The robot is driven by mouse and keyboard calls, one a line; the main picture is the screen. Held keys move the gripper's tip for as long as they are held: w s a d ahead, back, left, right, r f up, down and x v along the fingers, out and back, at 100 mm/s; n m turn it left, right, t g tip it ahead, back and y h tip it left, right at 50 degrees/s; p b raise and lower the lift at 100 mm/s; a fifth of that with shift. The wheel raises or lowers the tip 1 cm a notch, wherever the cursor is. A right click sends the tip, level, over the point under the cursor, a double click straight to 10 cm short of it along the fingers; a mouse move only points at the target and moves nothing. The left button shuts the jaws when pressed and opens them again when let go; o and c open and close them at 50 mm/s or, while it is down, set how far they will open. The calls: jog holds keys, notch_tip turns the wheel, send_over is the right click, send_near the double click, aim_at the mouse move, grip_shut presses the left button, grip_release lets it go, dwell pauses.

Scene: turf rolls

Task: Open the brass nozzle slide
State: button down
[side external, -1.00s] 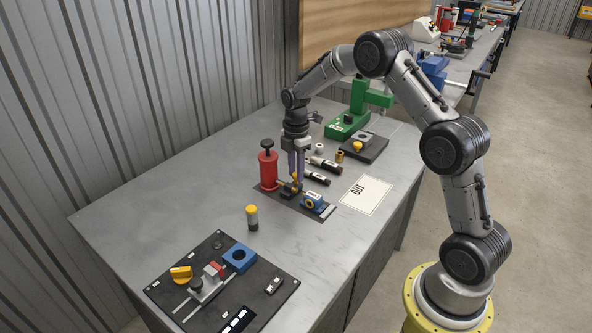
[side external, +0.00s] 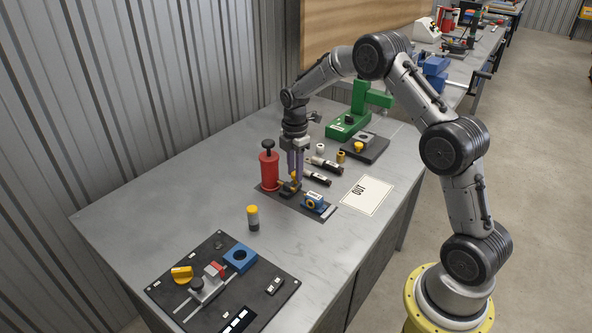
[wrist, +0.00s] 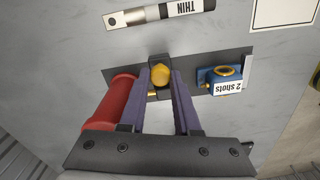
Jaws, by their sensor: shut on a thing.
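The brass nozzle slide shows as a round yellow-brass knob (wrist: 160,75) on a small dark block, with a thin brass piece beside it running toward the red cylinder. In the side view the brass knob (side external: 294,177) stands at the fingertips. My gripper (side external: 295,175) points straight down with its purple fingers on either side of the knob, shut on it. In the wrist view the fingers flank the knob closely. The red cylinder (side external: 269,172) with a black top knob stands just left of the fingers. How far the slide is open is hard to tell.
A blue block labelled "2 shots" (wrist: 222,79) sits on the same dark plate (side external: 329,211), right of my gripper. A "THIN" tube (wrist: 160,13) lies behind. An "OUT" card (side external: 366,194) is to the right. A yellow-capped cylinder (side external: 252,217) stands in front.

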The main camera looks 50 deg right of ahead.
jog(key=c, duration=0.6)
grip_release()
notch_tip(320, 180, up, 14)
